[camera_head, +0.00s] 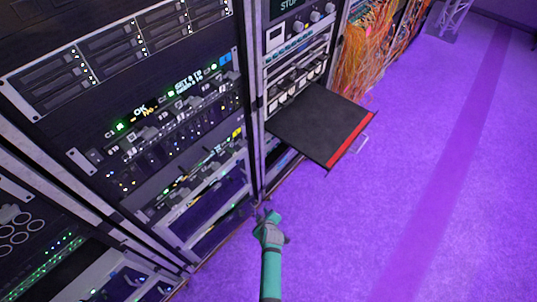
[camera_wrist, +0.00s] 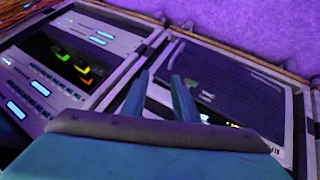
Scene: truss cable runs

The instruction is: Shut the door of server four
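A flat dark panel with a red stripe along its outer edge (camera_head: 318,118) juts out from the middle rack in the head view; a thin metal handle (camera_head: 362,146) sits at its outer side. It may be the server door, but I read no "four" on it. My gripper (camera_head: 266,216) is low, in front of the rack post, below and left of the panel and apart from it. In the wrist view my gripper (camera_wrist: 160,78) shows two fingers with a gap between them, empty. Beyond them is a dark finely lined panel (camera_wrist: 232,85) in a pale frame.
A left rack (camera_head: 150,110) holds several lit server units. Orange cables (camera_head: 362,55) hang at the back of the row. The purple floor (camera_head: 440,170) to the right is clear. The wrist view also shows a unit with coloured lights (camera_wrist: 75,62).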

